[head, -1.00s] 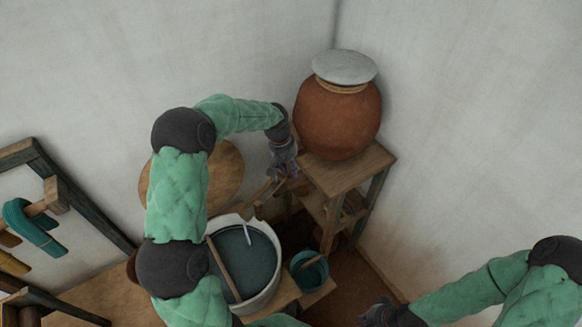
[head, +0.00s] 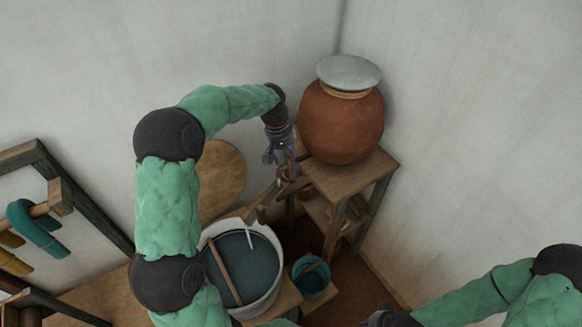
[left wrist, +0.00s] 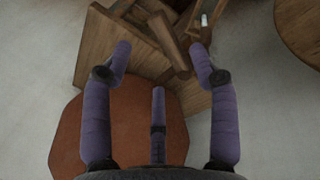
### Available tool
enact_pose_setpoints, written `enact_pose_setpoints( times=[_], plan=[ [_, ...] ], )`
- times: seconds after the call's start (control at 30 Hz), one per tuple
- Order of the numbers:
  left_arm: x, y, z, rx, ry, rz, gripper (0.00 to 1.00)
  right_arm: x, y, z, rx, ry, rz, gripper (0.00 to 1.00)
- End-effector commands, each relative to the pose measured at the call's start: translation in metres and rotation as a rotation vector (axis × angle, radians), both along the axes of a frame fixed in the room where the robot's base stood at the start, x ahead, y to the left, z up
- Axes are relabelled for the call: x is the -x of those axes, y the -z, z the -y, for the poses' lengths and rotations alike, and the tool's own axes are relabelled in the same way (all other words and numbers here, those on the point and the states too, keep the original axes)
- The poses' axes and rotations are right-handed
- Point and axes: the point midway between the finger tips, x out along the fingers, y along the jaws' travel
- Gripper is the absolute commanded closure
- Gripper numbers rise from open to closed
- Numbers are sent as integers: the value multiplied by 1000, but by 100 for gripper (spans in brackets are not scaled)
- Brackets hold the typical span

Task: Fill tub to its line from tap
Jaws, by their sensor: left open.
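The white tub (head: 274,288) stands low in the middle of the head view. It holds dark teal liquid (head: 250,268), with a wooden stick (head: 222,272) and a pale strip (head: 249,240) in it. No fill line can be made out. A brown clay pot (head: 342,122) stands on a wooden stand; it also shows in the left wrist view (left wrist: 135,125). A wooden spout-like piece (head: 262,204) lies between pot and tub; I cannot clearly make out the tap. My left gripper (head: 283,158) is open and empty, beside the pot. My right gripper (head: 378,318) is partly cut off at the bottom edge.
A pale lid (head: 348,72) covers the pot. The wooden stand (head: 372,170) is in the corner. A small teal bucket (head: 312,278) stands right of the tub. A round wooden board (head: 222,172) leans by the wall. A dark frame with hanging yarn (head: 38,232) is at left.

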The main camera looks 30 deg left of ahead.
Motion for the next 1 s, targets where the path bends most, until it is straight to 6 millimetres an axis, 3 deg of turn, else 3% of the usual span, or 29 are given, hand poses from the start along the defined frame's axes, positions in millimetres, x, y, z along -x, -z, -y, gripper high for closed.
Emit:
enact_pose_setpoints(
  times=[0.1, 0.3, 1.0],
  plan=[
    [2, -20, -3, 0, 0, 1, 40, 0, 0, 0, 0, 0, 0, 100],
    [4, -38, -7, 0, 0, 0, 40, 0, 0, 0, 0, 0, 0, 100],
    [5, -42, -7, 1, -1, -1, 40, 0, 0, 0, 0, 0, 0, 100]
  ],
)
